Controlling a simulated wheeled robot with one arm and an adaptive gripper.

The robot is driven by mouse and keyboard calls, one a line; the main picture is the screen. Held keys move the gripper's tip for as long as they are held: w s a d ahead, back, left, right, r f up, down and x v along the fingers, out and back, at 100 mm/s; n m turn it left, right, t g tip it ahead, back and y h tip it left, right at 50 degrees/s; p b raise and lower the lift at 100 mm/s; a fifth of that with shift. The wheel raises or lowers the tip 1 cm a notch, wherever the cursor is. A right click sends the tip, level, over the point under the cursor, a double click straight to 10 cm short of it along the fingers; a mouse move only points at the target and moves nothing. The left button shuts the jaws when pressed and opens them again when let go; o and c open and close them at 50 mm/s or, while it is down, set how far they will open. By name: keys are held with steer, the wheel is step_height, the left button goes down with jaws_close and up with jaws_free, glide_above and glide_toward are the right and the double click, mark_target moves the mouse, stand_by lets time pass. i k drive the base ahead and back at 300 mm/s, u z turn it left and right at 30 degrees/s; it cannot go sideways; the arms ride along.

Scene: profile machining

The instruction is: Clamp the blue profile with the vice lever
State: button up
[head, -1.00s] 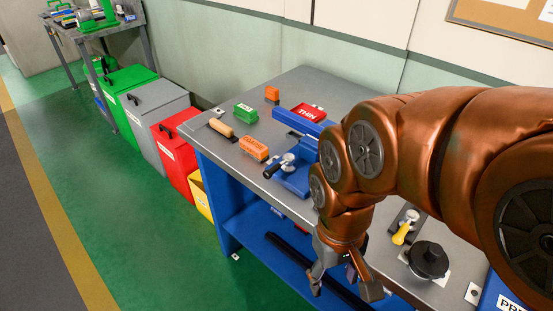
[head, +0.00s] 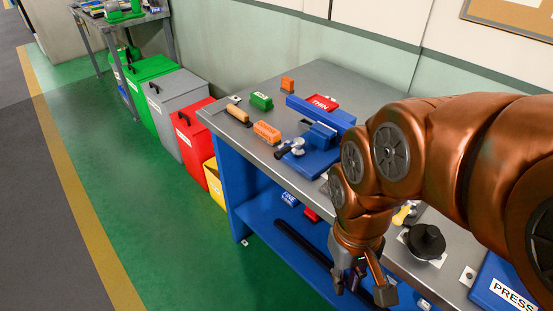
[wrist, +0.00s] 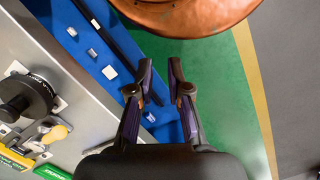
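The blue profile (head: 318,109) is a long blue bar lying across the back of the blue vice (head: 318,160) on the grey bench. It appears to sit at the vice jaws, but I cannot tell how tightly. The vice lever (head: 285,151), with a dark grip and metal knob, points out at the vice's front left. My gripper (head: 364,289) hangs in front of the bench edge, low and right of the vice, pointing down. In the wrist view my gripper (wrist: 160,80) has its two fingers apart with nothing between them.
Orange block (head: 267,132), green block (head: 261,101), wooden-handled tool (head: 238,112) and red THIN block (head: 322,102) lie around the vice. A black round knob (head: 426,240) and blue PRESS box (head: 507,285) are at the right. Bins stand left; green floor in front is free.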

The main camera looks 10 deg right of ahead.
mark_target(298, 149)
steer(key=k, duration=0.3)
steer(key=u, duration=1.15)
steer(key=i, duration=0.55)
steer(key=u, duration=0.85)
